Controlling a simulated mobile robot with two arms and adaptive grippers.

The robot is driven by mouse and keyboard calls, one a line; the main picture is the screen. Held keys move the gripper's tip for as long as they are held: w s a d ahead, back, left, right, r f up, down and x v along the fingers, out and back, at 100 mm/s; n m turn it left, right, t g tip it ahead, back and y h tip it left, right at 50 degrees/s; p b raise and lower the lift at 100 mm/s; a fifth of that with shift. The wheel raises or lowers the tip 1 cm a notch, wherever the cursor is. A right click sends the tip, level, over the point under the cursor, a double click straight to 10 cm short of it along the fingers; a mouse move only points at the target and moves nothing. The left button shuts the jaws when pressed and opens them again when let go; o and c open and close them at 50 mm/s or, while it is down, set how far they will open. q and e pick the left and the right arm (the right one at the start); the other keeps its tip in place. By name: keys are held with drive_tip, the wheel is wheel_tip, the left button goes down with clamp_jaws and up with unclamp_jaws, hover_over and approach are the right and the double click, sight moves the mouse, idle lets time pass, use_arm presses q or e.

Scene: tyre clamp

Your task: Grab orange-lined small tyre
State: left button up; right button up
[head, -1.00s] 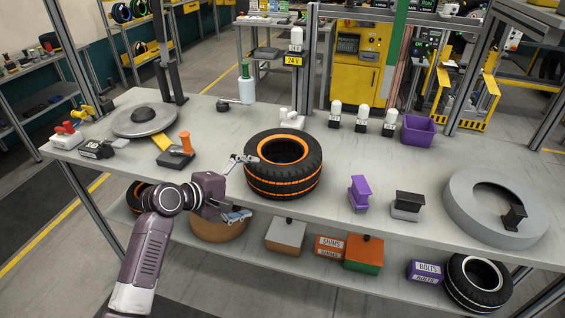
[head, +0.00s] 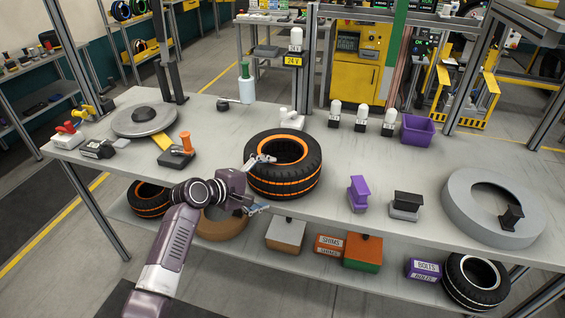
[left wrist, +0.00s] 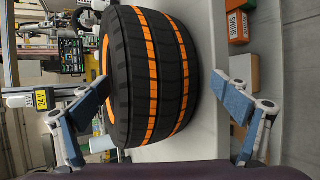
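The orange-lined tyre (head: 283,166) lies flat on the grey workbench, black with orange stripes round its tread and an orange inner rim. My left gripper (head: 260,184) is at its left front side, open. In the left wrist view the tyre (left wrist: 150,75) stands between the two spread fingers of the gripper (left wrist: 165,105). One finger is at the tyre's upper, hole side and the other is apart from it on the lower side. Contact cannot be told. Another orange-striped tyre (head: 148,199) lies on the lower shelf, partly hidden by my arm. My right gripper is not in view.
On the workbench (head: 330,222) stand a purple clamp block (head: 358,194), a dark block (head: 406,205) and a large grey ring (head: 462,212) to the right. White bulb-like items and a purple bin (head: 418,130) are behind. A round plate (head: 144,119) is at left.

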use_arm(q)
drive_tip(key=shift+s+f, duration=0.1)
drive_tip(key=c, duration=1.8)
drive_tip(key=shift+r, duration=0.35)
drive_tip(key=shift+c, duration=0.3)
drive_tip(key=shift+w+r, duration=0.1)
drive_tip(key=shift+w, duration=0.1)
